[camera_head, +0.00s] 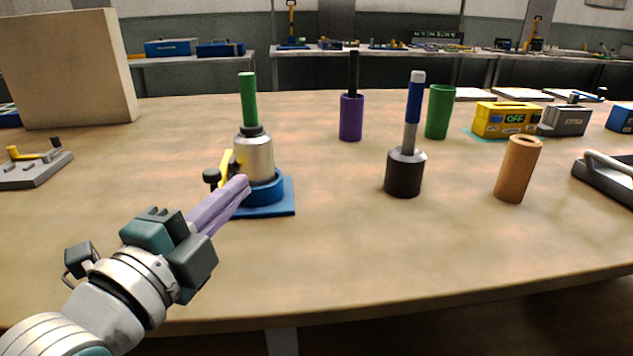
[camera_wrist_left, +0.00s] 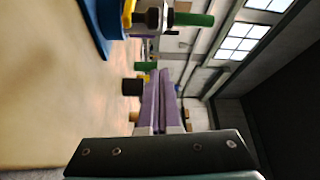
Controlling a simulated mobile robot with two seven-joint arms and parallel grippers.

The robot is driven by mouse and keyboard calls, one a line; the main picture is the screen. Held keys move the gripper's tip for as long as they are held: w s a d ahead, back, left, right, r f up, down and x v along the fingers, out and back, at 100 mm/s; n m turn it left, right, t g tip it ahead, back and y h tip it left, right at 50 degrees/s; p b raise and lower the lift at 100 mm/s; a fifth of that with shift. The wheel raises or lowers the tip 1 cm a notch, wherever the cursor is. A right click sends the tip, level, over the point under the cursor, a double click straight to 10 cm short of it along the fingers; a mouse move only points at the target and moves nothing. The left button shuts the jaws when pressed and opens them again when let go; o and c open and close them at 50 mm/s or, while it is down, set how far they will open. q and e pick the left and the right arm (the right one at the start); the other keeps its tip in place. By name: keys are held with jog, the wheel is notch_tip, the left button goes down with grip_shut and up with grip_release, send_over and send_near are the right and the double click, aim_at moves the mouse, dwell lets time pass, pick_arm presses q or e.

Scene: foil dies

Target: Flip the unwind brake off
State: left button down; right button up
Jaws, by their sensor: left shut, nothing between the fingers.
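A blue stand (camera_head: 282,200) on the table holds a silver cylinder (camera_head: 254,155) with an upright green rod (camera_head: 248,100). A yellow lever (camera_head: 227,162) and a black knob (camera_head: 211,176) are at its left side. I cannot tell for certain which part is the unwind brake. My left gripper (camera_head: 243,186) has its purple fingers together and empty, with the tips in front of the stand's left side; contact cannot be told. In the left wrist view the closed fingers (camera_wrist_left: 159,75) point past the blue stand (camera_wrist_left: 97,28) and the green rod (camera_wrist_left: 194,19). My right gripper is not in view.
A grey block with a yellow lever (camera_head: 35,165) is at the left. A black holder (camera_head: 405,175), an orange-brown tube (camera_head: 518,170), a purple cup (camera_head: 351,120) and a green cup (camera_head: 439,112) stand to the right. A yellow box (camera_head: 492,128) reads OFF. The front table is clear.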

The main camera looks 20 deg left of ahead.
pick_arm(q)
jog(key=w+a, duration=0.2)
jog(key=a, duration=0.1)
jog(key=shift+w+a+f, duration=0.1)
jog(key=shift+w+f, duration=0.15)
jog(key=shift+w, duration=0.15)
jog(key=shift+s+a, duration=0.15)
jog(key=shift+a, duration=0.2)
